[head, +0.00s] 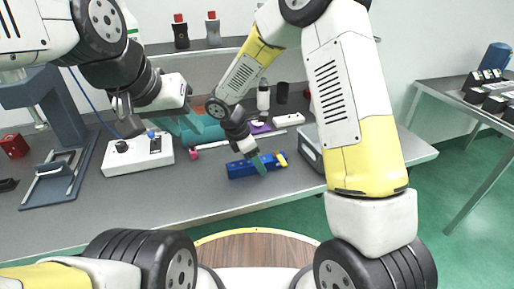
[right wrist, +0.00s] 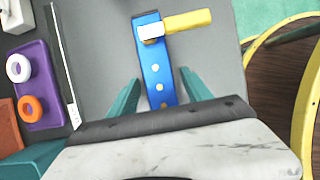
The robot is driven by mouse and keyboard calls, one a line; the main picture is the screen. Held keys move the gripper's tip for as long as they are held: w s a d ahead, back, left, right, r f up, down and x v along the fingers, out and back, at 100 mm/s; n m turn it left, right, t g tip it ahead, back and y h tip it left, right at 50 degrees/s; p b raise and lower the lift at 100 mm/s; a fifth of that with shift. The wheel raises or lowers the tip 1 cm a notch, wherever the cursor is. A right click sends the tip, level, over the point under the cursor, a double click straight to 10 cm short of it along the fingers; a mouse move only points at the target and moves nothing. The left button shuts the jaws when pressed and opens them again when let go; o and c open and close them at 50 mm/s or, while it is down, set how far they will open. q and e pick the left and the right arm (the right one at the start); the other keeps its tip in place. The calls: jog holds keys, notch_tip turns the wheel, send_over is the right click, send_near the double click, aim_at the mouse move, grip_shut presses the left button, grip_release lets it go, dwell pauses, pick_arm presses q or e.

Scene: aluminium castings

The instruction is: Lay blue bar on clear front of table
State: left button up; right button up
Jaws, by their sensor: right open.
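The blue bar (head: 240,169) lies on the grey table, towards its front edge. In the right wrist view the bar (right wrist: 160,75) has a row of pale dots along its top and runs between my fingers. My right gripper (head: 259,164) is open, with teal fingers; in its wrist view the fingers (right wrist: 162,92) stand on either side of the bar with gaps. A yellow-handled piece with a white block (right wrist: 185,22) sits at the bar's far end.
A white box with a black knob (head: 140,154) stands left of the bar. A teal bin (head: 205,131) is behind it. A purple tray with rings (right wrist: 38,85) lies left in the wrist view. A grey-and-black case (head: 310,150) stands right. The table front (head: 200,200) is bare.

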jog(key=v, duration=1.2)
jog(key=s+d+r+m+t+y, duration=0.2)
jog(key=s+d+r+m+y, duration=0.1)
jog(key=s+d+r+m, duration=0.4)
jog(key=s+d+r+m+t+y, duration=0.2)
jog(key=s+d+r+m+y, duration=0.1)
jog(key=s+d+r+m, duration=0.4)
jog(key=s+d+m, duration=0.3)
jog(key=d+m, duration=0.1)
jog(key=m, duration=0.3)
jog(key=shift+s+d+r+t+y, duration=0.25)
jog(key=shift+s+t+y, duration=0.05)
jog(key=shift+s+t, duration=0.1)
